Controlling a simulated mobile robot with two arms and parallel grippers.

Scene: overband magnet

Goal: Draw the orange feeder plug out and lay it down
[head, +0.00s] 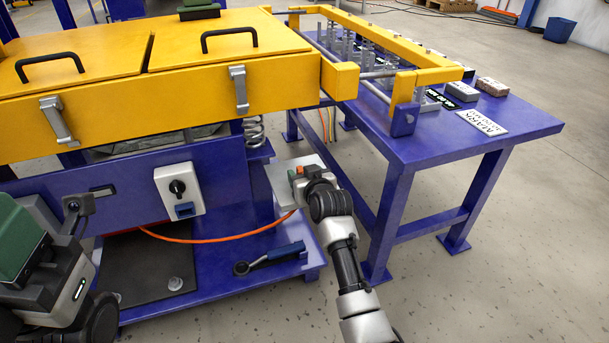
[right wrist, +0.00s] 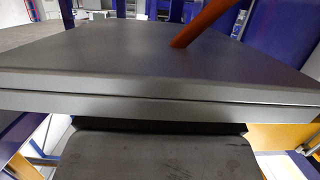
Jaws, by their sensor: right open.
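A grey box (head: 280,184) stands at the machine's right end. A small orange part (head: 299,170), which may be the feeder plug, shows at its top beside my right gripper (head: 305,178). The gripper is open at the box, and its fingertips are mostly hidden by my wrist. An orange cable (head: 220,239) runs from under the machine to the box. In the right wrist view an orange cable or plug piece (right wrist: 200,22) rises over a broad grey surface (right wrist: 130,55). I cannot tell whether my fingers touch it. My left arm is at lower left; its fingertips are unclear.
A yellow-lidded blue machine (head: 90,60) fills the left, with a switch box (head: 180,188) on its side. A blue-handled lever (head: 270,258) lies on its lower base. A blue table (head: 450,140) stands right. Floor in front is clear.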

